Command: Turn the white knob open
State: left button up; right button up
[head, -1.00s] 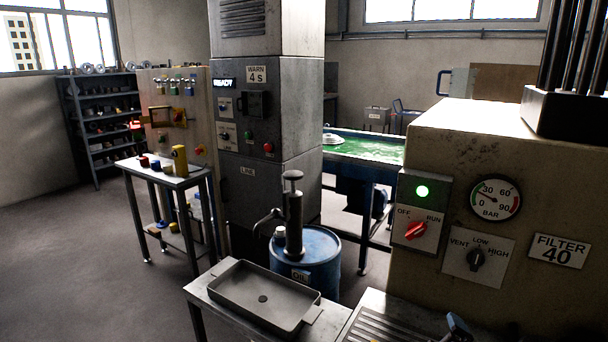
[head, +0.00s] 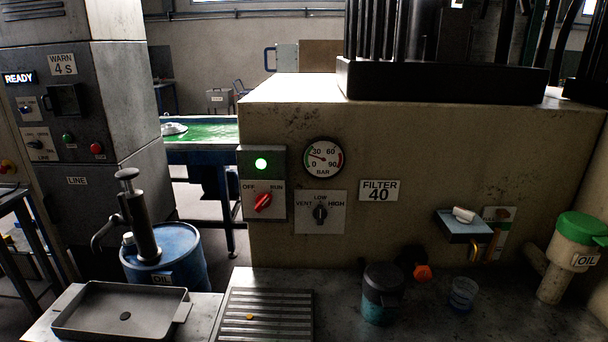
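A small white knob or handle (head: 463,214) sits on top of a pale blue box (head: 462,231) fixed to the front of the beige filter cabinet (head: 420,135), at the right in the head view. It appears as a short white bar lying at a slight tilt. A yellow hook-like part (head: 475,251) shows just under the box. I cannot tell how far the knob is turned. Neither of my grippers shows in the head view.
A red OFF/RUN switch (head: 263,202), a black VENT/LOW/HIGH selector (head: 320,214) and a pressure gauge (head: 323,157) are on the cabinet. On the bench below stand a dark jar (head: 383,295), a small blue cup (head: 463,294) and a green-topped oil container (head: 578,240).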

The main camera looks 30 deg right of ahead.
aim_at(462, 215)
jog(key=z, duration=1.9)
